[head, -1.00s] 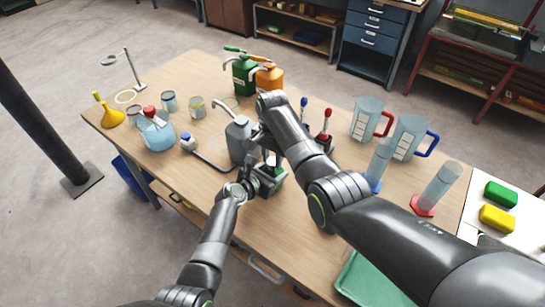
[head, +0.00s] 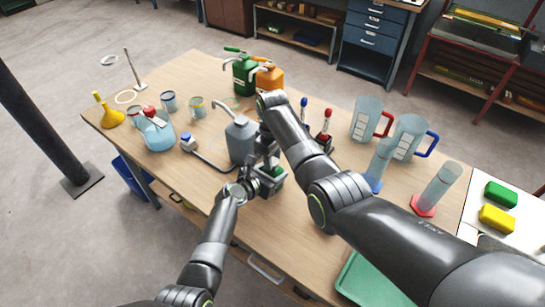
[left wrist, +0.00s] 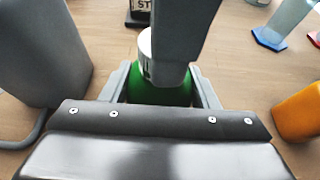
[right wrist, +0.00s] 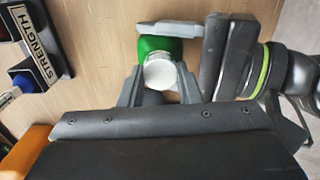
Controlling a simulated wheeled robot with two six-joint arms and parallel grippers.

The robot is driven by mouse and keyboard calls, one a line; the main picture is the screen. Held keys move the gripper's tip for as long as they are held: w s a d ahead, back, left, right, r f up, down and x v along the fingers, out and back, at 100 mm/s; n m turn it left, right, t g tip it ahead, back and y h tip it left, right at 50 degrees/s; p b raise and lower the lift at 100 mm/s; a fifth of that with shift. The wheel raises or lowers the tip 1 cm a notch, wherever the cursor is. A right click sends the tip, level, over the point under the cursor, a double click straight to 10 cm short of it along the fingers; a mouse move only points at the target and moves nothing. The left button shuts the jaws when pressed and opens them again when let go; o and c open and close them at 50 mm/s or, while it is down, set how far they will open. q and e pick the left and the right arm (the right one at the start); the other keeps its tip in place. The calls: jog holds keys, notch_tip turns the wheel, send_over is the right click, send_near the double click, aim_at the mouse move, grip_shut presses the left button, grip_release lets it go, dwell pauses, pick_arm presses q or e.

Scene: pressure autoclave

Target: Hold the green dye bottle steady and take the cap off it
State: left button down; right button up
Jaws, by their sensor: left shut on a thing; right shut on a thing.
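The green dye bottle (head: 278,178) stands upright near the table's front edge. It shows in the left wrist view (left wrist: 160,90) and the right wrist view (right wrist: 154,45). My left gripper (head: 264,182) is shut around the bottle's body from the front. My right gripper (head: 268,150) points down from above, its fingers shut on the white ribbed cap (right wrist: 160,74). The cap is at the bottle's top; I cannot tell whether it is loose. In the left wrist view a right finger hides part of the cap and bottle top.
A grey can with a spout (head: 241,140) stands close left of the bottle. An orange object (left wrist: 299,110) lies to the right in the left wrist view. Red and blue lever stands (head: 322,138) and cylinders (head: 437,185) are farther right. The left front tabletop is fairly clear.

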jog(key=n, duration=0.3)
jog(key=shift+n, duration=0.3)
jog(key=shift+r, duration=0.2)
jog(key=shift+r, duration=0.95)
jog(key=shift+r, duration=2)
pick_arm(q)
jog(key=shift+c, duration=2.2)
grip_release()
